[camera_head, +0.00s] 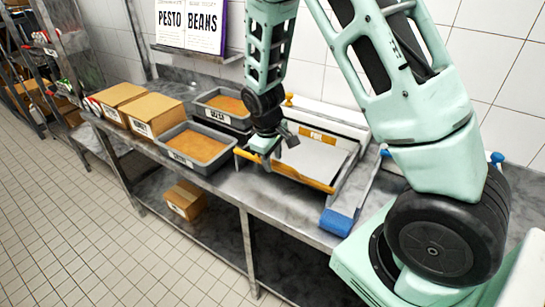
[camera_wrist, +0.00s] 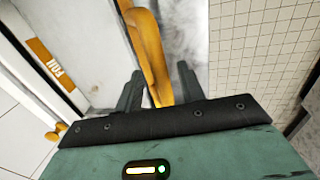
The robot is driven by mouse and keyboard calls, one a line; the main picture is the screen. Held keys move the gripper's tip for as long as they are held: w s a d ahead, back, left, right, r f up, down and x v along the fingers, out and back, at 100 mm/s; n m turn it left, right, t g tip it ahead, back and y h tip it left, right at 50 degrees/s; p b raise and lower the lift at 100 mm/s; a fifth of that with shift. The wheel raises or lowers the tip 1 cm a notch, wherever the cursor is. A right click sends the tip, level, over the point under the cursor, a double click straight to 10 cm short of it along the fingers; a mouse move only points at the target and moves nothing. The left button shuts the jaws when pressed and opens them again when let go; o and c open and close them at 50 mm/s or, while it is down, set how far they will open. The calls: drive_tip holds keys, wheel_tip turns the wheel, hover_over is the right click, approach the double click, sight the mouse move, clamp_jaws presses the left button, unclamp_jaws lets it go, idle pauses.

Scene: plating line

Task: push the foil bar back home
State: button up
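The foil bar (camera_head: 304,178) is a yellow-orange bar along the front edge of a pale flat foil station (camera_head: 312,157) on the counter. In the wrist view the bar (camera_wrist: 148,50) runs down the picture between my fingers. My gripper (camera_head: 277,151) is low over the left part of the bar. In the wrist view my gripper (camera_wrist: 158,85) has its two dark fingers apart, one on each side of the bar, with a gap at the right finger. Whether the left finger touches the bar I cannot tell. An orange FOIL label (camera_wrist: 52,61) is on the station's back part.
Grey trays of orange food (camera_head: 197,145) and cardboard boxes (camera_head: 153,112) stand left of the station. A blue-ended handle (camera_head: 337,222) lies at its right front. A tiled wall is behind; the tiled floor (camera_wrist: 262,45) lies beyond the counter's front edge.

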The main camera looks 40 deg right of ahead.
sight(313, 115)
clamp_jaws()
drive_tip(key=w+d, duration=0.3)
drive_tip(key=d, duration=0.5)
drive_tip(key=w+d, duration=0.3)
drive_tip(key=d, duration=0.5)
drive_tip(key=w+d, duration=0.3)
drive_tip(key=d, duration=0.6)
drive_tip(key=shift+r+b, duration=0.1)
drive_tip(key=shift+b, duration=0.3)
drive_tip(key=shift+o, duration=0.7)
unclamp_jaws()
drive_tip(key=shift+d, duration=0.1)
drive_tip(key=s+a+r+b, duration=0.1)
drive_tip(key=a+r+b, duration=0.2)
drive_tip(key=r, duration=1.4)
drive_tip(key=shift+a+b, duration=0.15)
drive_tip(key=shift+b, duration=0.55)
